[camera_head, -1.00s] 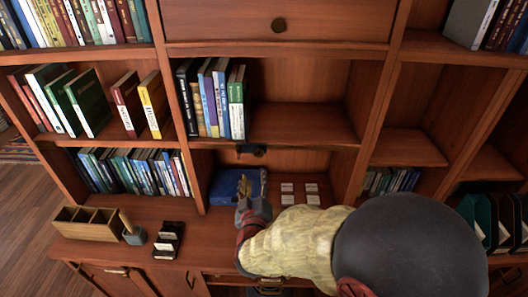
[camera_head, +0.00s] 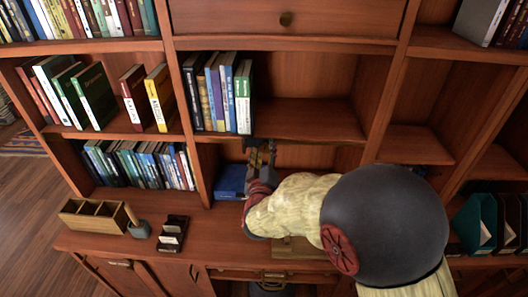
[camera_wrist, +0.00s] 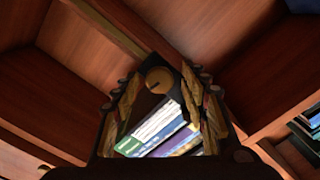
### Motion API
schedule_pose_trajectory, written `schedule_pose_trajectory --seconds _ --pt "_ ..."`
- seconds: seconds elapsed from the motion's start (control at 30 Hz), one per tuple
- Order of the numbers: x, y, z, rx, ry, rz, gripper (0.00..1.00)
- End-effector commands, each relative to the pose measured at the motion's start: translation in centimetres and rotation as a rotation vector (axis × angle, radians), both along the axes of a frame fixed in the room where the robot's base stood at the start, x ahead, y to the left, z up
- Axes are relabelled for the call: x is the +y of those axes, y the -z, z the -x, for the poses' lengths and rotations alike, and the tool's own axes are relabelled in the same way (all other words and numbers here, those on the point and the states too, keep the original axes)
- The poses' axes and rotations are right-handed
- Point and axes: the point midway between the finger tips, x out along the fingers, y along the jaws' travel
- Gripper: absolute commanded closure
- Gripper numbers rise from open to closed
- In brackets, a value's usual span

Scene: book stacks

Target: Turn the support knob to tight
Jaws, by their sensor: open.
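A round brass-coloured knob with a dark line across its face (camera_wrist: 158,80) shows in the wrist view, between the tips of my gripper's fingers; it appears to be the support knob. My gripper (camera_wrist: 160,98) is open, with one finger on each side of the knob. I cannot tell whether the fingers touch it. In the head view my gripper (camera_head: 261,154) is raised under the middle shelf's front edge, below the upright books, and it hides the knob there.
Upright books (camera_head: 217,95) stand on the shelf above my gripper. A blue box (camera_head: 231,181) lies on the counter left of my arm. A wooden divided tray (camera_head: 94,215) and a black holder (camera_head: 173,233) are farther left.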

Motion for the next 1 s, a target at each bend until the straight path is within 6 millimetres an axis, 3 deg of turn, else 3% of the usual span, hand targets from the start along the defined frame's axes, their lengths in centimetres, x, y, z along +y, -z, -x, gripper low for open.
schedule_pose_trajectory --seconds 0.17,0.9,1.0 --pt "0.01 -0.04 0.01 0.000 0.000 0.000 0.57" --pt "0.02 -0.02 0.03 0.001 -0.001 0.000 0.99" --pt "0.03 -0.01 0.03 0.001 -0.001 -0.002 1.00"
